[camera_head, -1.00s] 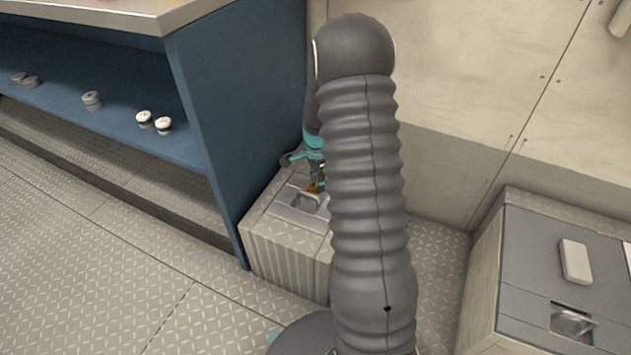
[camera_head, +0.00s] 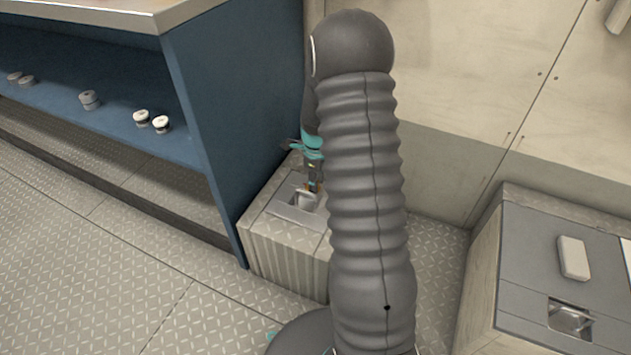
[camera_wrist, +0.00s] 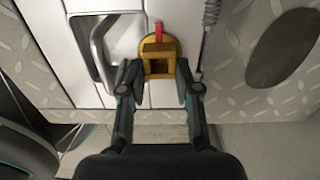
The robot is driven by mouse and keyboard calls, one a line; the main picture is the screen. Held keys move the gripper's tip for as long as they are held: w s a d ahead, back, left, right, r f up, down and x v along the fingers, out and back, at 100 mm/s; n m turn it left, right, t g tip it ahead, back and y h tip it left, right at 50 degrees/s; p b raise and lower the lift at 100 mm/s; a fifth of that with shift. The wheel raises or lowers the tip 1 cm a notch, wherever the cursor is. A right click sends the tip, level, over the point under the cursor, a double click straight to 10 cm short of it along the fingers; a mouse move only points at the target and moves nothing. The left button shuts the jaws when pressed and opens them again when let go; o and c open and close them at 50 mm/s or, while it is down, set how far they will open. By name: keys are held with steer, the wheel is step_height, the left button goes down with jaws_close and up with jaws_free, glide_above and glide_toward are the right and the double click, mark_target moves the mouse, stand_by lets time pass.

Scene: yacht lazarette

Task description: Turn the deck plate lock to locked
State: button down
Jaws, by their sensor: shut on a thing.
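The deck plate lock (camera_wrist: 158,50) is a yellow-orange block with a red pointer on it, set on the pale slatted top of a low box. In the wrist view, my gripper (camera_wrist: 158,88) has its two dark fingers closed on the sides of the lock. The red pointer lies nearly straight up in that view. In the head view, my gripper (camera_head: 313,180) reaches down to the box top, and my arm hides much of it.
A metal handle (camera_wrist: 102,48) sits left of the lock, and a coiled spring or cable (camera_wrist: 209,30) lies to the right. A blue shelf unit (camera_head: 240,120) stands close left of the box. Another grey-topped box (camera_head: 540,240) stands at the right. The left floor is clear.

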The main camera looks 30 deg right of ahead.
steer(key=shift+s+m, duration=0.15)
steer(key=shift+m, duration=0.15)
steer(key=c, duration=0.8)
jaws_free()
steer(key=shift+r, duration=0.25)
step_height(320, 180, up, 12)
steer(key=shift+f, duration=0.25)
